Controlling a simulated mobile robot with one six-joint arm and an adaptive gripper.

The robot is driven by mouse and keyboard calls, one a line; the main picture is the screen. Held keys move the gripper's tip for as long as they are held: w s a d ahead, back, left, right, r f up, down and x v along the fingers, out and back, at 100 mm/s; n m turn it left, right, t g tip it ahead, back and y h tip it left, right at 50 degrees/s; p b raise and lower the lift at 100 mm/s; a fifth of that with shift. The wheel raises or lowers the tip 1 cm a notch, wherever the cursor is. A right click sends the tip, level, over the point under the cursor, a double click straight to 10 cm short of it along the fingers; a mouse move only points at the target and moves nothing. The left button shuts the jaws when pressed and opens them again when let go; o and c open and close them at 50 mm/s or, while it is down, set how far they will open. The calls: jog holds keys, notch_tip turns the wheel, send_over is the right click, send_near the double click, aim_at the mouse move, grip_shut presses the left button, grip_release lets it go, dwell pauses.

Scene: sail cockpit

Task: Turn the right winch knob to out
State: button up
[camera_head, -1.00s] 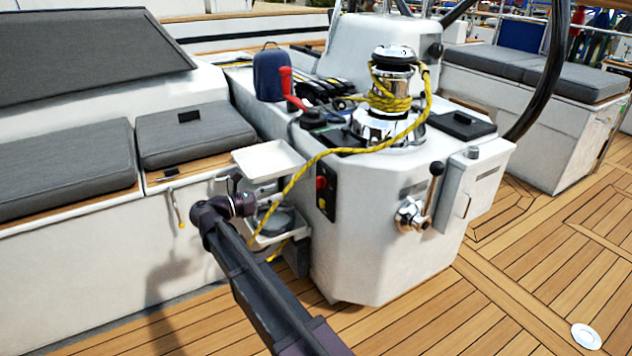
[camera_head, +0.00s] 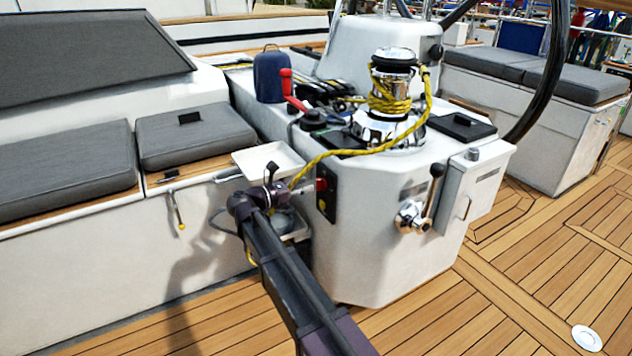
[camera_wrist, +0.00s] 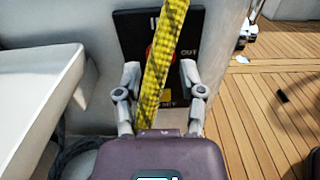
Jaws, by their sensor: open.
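The red winch knob (camera_head: 321,184) is on a black panel (camera_head: 327,201) on the left face of the white console. In the wrist view the panel (camera_wrist: 128,24) carries IN and OUT lettering. The knob (camera_wrist: 149,52) is mostly hidden behind a yellow rope (camera_wrist: 164,62), so its setting cannot be told. My gripper (camera_wrist: 161,74) is open and empty, its fingertips on either side of the rope and facing the panel. In the head view my gripper is just left of the panel. Whether it touches the rope or knob cannot be told.
A white tray (camera_head: 268,160) stands close above my wrist, also at left in the wrist view (camera_wrist: 45,100). The yellow rope runs from the chrome winch (camera_head: 390,125) down past the panel. A chrome lever (camera_head: 428,203) is further right. Teak floor (camera_head: 480,320) is clear in front.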

aim_at(320, 184)
jog(key=shift+x, duration=2.1)
grip_shut()
